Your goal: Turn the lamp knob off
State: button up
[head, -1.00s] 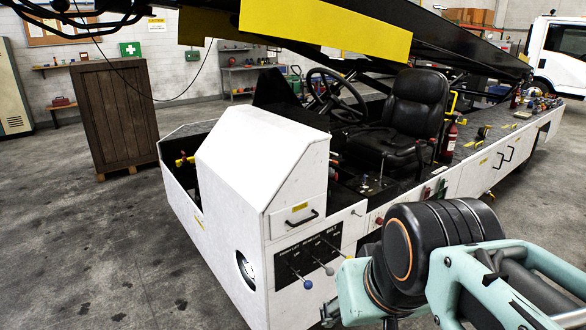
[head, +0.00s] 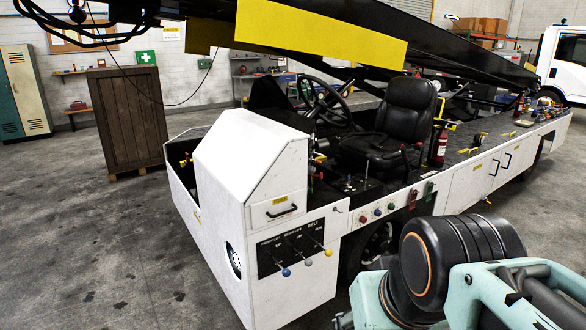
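The lamp knob cannot be told for certain at this size. My arm's teal and black links fill the lower right. The fingers of my gripper do not show.
A lever panel (head: 291,247) with blue, grey and yellow knobs is on the cab's near side, below a drawer handle (head: 282,211). The seat (head: 406,110) and steering wheel (head: 325,97) stand behind. A wooden cabinet (head: 130,118) is at left. The floor at lower left is clear.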

aim_at(311, 170)
jog(key=k+l, duration=0.2)
jog(key=k, duration=0.25)
jog(key=i+l, duration=0.15)
jog(key=i, duration=0.4)
jog(key=i+l, duration=0.15)
jog(key=i, duration=0.4)
jog(key=i+l+z, duration=0.1)
jog(key=i, duration=0.4)
